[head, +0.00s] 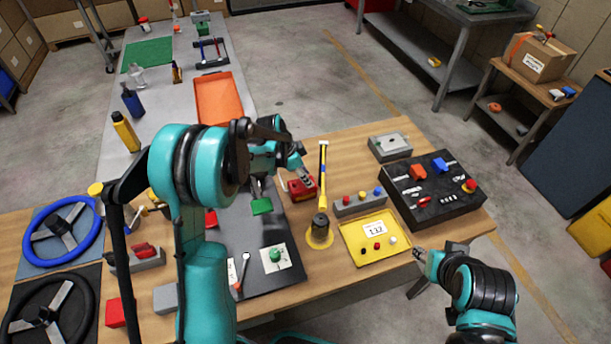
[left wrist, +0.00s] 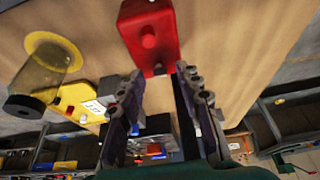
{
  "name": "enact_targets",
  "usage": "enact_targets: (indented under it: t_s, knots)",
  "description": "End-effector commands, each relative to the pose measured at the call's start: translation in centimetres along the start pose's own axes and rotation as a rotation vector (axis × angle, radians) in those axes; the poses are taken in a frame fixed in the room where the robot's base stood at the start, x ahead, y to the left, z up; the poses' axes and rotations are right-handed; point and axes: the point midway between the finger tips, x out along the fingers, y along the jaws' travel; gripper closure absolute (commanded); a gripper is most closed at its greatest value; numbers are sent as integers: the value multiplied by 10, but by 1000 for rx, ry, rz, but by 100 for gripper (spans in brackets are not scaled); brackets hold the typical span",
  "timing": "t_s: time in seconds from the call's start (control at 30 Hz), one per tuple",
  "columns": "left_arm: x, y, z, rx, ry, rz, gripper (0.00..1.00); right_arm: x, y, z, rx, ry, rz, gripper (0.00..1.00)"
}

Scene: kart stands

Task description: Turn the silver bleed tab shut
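A red block (head: 301,188) with a raised red knob sits on the wooden table, just below my left gripper (head: 304,172) in the head view. In the left wrist view the red block (left wrist: 148,35) fills the top centre, its knob facing me. The fingers of my left gripper (left wrist: 158,77) are spread with nothing between them, near the block's lower end. I cannot make out a silver tab for sure in either view; the gripper may hide part of the block. My right gripper (head: 421,256) is over the table's front right edge, apart from the block, too small to read.
A grey button strip (head: 350,205), yellow tray (head: 352,252) and black panel (head: 440,205) lie further right. A dark mat (head: 240,225) is left.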

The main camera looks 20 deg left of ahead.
Motion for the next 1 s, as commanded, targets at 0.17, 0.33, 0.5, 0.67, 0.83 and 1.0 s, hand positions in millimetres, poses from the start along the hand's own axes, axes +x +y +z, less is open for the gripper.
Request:
enact_targets:
  t_s: [0.17, 0.33, 0.5, 0.67, 0.83, 1.0]
  knots:
    - [-23, 0, 0, -2, 0, -1, 66, 0, 0, 0, 0, 0, 0, 60]
    - [-61, 0, 0, -2, 0, 0, 66, 0, 0, 0, 0, 0, 0, 60]
    - [-95, 0, 1, -2, 0, 0, 66, 0, 0, 0, 0, 0, 0, 60]
    - [-113, 0, 0, 0, 0, 0, 66, 0, 0, 0, 0, 0, 0, 60]
    - [-118, 0, 0, 0, 0, 0, 66, 0, 0, 0, 0, 0, 0, 60]
    - [-118, 0, 0, 0, 0, 0, 66, 0, 0, 0, 0, 0, 0, 60]
